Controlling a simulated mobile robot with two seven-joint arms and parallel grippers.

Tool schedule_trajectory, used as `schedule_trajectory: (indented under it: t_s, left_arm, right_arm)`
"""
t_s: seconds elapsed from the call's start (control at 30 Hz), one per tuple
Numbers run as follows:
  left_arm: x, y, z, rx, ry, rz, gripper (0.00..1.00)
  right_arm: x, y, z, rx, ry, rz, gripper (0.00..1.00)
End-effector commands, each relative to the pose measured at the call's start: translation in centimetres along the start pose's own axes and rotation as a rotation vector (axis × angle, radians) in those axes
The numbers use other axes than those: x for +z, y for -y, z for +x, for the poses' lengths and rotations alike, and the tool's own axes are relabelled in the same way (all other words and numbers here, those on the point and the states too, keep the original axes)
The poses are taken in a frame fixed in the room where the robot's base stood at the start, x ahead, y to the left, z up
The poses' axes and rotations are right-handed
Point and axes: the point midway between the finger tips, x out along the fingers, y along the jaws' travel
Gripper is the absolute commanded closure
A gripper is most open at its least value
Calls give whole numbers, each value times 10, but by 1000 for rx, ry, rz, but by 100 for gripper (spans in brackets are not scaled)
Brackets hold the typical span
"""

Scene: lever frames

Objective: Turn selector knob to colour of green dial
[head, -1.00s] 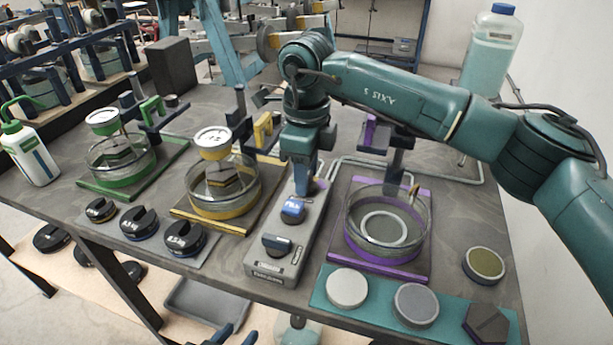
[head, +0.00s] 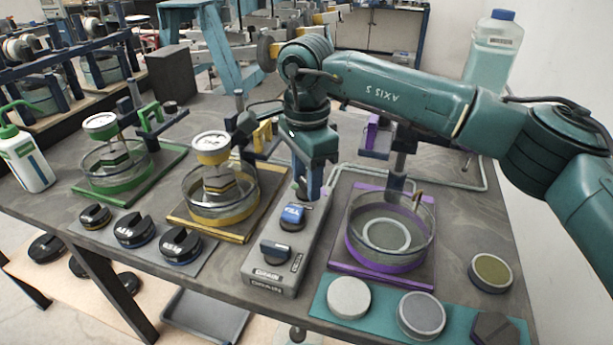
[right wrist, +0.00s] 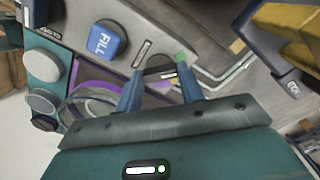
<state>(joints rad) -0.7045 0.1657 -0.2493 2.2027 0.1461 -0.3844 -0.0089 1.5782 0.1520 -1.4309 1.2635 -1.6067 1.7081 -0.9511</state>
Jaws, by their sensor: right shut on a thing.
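The green dial (head: 100,122) is a round white-faced gauge above a glass dish on the green stand (head: 150,180). The selector knob (right wrist: 158,73) is a dark bar at the far end of the grey control box (head: 313,245). My right gripper (head: 307,193) is shut on the knob from above. In the right wrist view its two blue fingers (right wrist: 159,80) stand on either side of the knob. A green mark (right wrist: 182,57) shows on the box beside the right fingertip. In the head view the fingers mostly hide the knob. My left gripper is not in view.
The blue FILL button (head: 292,217) and the dark DRAIN knob (head: 275,250) sit on the same box, nearer the front. A yellow-framed dish (head: 240,225) stands left, a purple-framed dish (head: 352,262) right. Weights (head: 133,228) and discs (head: 349,297) lie along the front.

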Motion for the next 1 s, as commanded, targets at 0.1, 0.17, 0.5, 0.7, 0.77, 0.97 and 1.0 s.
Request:
schedule_trajectory:
  t_s: [0.1,0.17,0.5,0.7,0.77,0.97,1.0]
  left_arm:
    - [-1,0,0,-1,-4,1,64]
    - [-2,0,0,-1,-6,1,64]
    - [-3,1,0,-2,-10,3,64]
    - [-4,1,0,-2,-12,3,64]
    - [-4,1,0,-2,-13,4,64]
    - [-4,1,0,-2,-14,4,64]
    - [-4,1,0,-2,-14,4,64]
  right_arm:
    - [0,0,-1,-2,0,-36,85]
    - [0,0,-1,-2,1,-48,85]
    - [0,0,-1,-3,1,-69,85]
    - [0,0,-1,-3,1,-68,61]
    - [0,0,-1,-3,1,-68,56]
    - [0,0,-1,-2,1,-68,40]
    - [0,0,-1,-1,1,-68,40]
